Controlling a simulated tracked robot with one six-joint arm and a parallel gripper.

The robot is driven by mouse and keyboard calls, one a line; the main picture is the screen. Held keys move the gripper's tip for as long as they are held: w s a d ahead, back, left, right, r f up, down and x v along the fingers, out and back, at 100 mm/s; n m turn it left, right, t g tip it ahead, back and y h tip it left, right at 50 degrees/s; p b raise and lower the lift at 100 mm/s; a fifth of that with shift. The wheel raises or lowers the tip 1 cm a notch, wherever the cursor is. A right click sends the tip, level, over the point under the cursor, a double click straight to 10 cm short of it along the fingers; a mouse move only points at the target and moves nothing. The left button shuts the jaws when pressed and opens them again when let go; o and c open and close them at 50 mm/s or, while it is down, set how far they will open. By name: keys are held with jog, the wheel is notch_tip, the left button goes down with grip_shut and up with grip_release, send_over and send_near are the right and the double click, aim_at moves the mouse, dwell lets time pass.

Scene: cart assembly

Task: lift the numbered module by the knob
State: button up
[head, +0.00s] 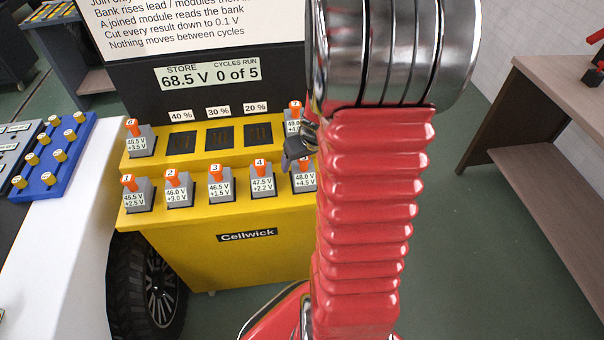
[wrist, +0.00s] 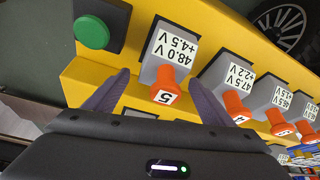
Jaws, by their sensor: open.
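Grey numbered modules with orange knobs stand on a yellow cart (head: 220,222). Module 5, marked 48.0 V +4.5 V (wrist: 172,48), sits at the right end of the front row; in the head view my arm partly hides it (head: 303,180). Its orange knob (wrist: 165,84) lies between the fingers of my gripper (wrist: 158,80) in the wrist view. The fingers are spread; I cannot tell any contact. My gripper also shows in the head view (head: 297,150), partly hidden by my red arm. Modules 1 (head: 137,194), 2 (head: 178,190), 3 (head: 220,185) and 4 (head: 262,180) stand left of it.
Module 6 (head: 140,142) and module 7 (head: 292,120) stand on the back row, with dark slots (head: 220,136) between them. A display (head: 212,75) reads 68.5 V and 0 of 5. A green button (wrist: 92,32) is near module 5. A wooden bench (head: 555,105) stands right.

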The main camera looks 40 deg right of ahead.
jog(key=shift+w+d+f, duration=0.1)
jog(key=shift+w+f, duration=0.1)
jog(key=shift+f, duration=0.35)
jog(key=c, duration=1.5)
